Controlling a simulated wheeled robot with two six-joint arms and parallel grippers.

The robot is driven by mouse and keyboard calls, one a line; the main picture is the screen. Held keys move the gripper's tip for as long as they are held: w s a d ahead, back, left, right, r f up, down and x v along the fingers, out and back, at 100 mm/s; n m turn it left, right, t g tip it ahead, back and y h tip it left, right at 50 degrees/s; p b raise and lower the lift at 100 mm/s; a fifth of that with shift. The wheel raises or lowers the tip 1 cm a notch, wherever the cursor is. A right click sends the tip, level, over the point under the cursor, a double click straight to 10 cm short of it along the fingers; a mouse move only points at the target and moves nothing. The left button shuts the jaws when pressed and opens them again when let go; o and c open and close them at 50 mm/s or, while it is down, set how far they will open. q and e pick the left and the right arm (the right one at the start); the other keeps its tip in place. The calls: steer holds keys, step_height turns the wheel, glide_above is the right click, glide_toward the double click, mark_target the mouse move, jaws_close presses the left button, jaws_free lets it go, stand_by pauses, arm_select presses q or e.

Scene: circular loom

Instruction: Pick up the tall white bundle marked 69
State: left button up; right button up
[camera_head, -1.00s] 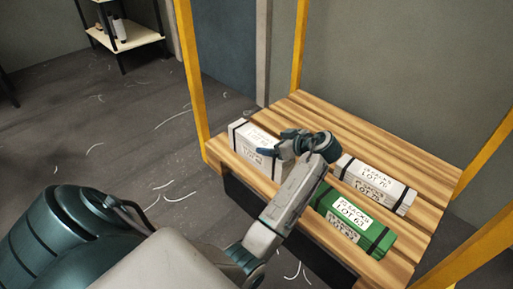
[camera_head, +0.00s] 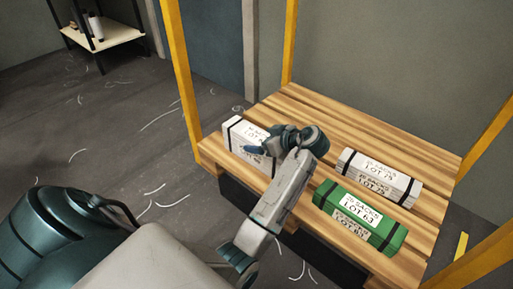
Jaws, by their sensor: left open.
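A tall white bundle (camera_head: 236,132) with dark straps stands at the left end of a wooden slatted pallet (camera_head: 330,118). My left gripper (camera_head: 256,150) is at its front right side, open, with a dark blue finger in front of its label. The gripper and wrist hide much of the bundle, and its number cannot be read. I cannot tell whether the fingers touch it. My right gripper is not in view.
A white bundle marked LOT 75 (camera_head: 380,177) and a green bundle marked LOT 63 (camera_head: 359,216) lie to the right on the pallet. Yellow posts (camera_head: 183,75) stand at the corners. A shelf (camera_head: 104,33) is far left.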

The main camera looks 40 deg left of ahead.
arm_select(q)
steer(key=c, duration=2)
steer(key=shift+r, duration=0.1)
